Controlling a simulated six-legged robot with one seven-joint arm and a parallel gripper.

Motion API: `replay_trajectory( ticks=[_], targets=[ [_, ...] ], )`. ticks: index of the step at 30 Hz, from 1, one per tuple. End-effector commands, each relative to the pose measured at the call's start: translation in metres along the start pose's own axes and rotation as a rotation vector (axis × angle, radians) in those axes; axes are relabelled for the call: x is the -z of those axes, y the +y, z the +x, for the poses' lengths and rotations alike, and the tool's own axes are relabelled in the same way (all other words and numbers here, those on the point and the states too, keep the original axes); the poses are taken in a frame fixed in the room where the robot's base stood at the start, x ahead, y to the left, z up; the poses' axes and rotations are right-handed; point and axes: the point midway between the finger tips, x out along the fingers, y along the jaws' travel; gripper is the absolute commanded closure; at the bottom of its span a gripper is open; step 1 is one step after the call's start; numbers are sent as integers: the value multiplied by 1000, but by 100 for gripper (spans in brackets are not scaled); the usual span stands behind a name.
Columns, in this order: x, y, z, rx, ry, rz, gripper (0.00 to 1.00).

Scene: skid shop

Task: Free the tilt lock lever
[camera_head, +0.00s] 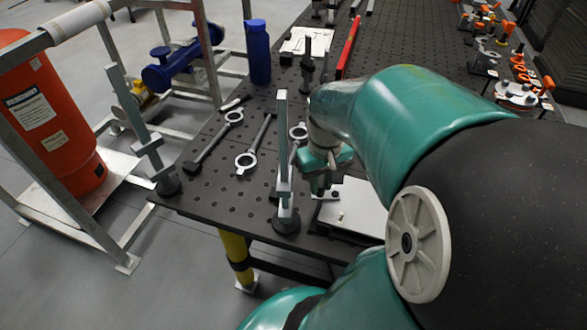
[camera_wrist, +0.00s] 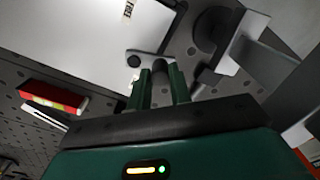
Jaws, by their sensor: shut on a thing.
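My gripper (camera_wrist: 161,78) is shut on a dark upright grip, which I take for the tilt lock lever (camera_wrist: 160,66); it shows between the two green fingers in the wrist view. A short grey arm (camera_wrist: 146,58) runs left from it to a dark round end beside a white plate (camera_wrist: 80,30). My gripper hides most of the lever there.
A grey upright clamp (camera_head: 283,160) stands on the black perforated table (camera_head: 220,160) just left of my gripper. Ring-ended tools (camera_head: 247,160), a blue bottle (camera_head: 258,52) and a red bar (camera_head: 348,46) lie or stand farther back. An orange cylinder (camera_head: 45,110) stands in a frame at left.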

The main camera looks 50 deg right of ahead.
Motion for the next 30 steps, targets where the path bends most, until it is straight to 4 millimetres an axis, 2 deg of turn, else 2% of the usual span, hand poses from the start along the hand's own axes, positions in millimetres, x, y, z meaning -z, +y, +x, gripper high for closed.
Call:
replay_trajectory(
  ticks=[30],
  targets=[
    [-15, -3, 1, 2, -2, 1, 88]
  ],
)
